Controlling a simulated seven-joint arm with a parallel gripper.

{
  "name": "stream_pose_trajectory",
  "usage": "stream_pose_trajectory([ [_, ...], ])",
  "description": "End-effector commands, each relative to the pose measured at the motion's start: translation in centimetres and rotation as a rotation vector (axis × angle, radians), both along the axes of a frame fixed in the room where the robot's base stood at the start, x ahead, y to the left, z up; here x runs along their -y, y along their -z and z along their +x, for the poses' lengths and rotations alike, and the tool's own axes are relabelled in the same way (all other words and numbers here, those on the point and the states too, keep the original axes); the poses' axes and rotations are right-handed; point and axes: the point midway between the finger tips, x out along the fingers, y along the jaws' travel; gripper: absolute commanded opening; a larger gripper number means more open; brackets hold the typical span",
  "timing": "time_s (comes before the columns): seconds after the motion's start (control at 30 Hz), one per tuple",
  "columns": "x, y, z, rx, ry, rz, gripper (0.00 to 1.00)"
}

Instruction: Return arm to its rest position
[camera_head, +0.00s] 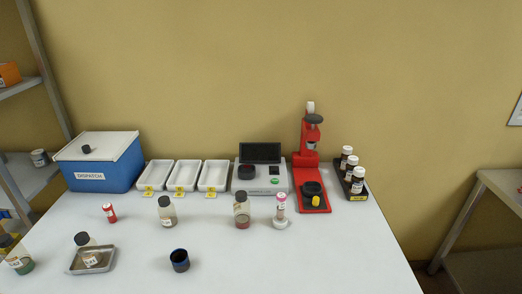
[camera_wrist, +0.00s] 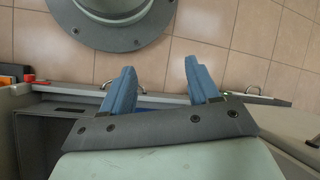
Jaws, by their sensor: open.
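My gripper (camera_wrist: 160,88) shows in the wrist view, with two blue fingers spread apart and nothing between them. It points over a tiled floor (camera_wrist: 225,35) and what look like grey cabinet fronts with handles. The arm and gripper do not show in the head view. The table (camera_head: 240,265) there holds all the lab items, and my gripper touches none of them in view.
A blue dispatch box (camera_head: 98,175), white trays (camera_head: 185,175), an analyser (camera_head: 262,185), a red stand (camera_head: 310,165) and a vial rack (camera_head: 357,190) line the table's back. Several bottles, a metal tray (camera_head: 75,265) and a dark cup (camera_head: 179,261) stand nearer. The front right is clear.

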Motion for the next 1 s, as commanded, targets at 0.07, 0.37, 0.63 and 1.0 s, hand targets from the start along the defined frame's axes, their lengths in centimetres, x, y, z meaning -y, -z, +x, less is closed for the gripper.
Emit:
stream_pose_trajectory([
  [0.07, 2.2, 0.2, -0.2, -0.014, 0.053, -0.05, 0.61],
  [0.37, 9.3, 0.6, -1.8, -0.068, 0.221, -0.225, 0.61],
  [0.63, 12.1, 0.6, -2.9, -0.094, 0.293, -0.303, 0.61],
  [1.0, 12.1, 0.6, -2.9, -0.094, 0.293, -0.303, 0.61],
])
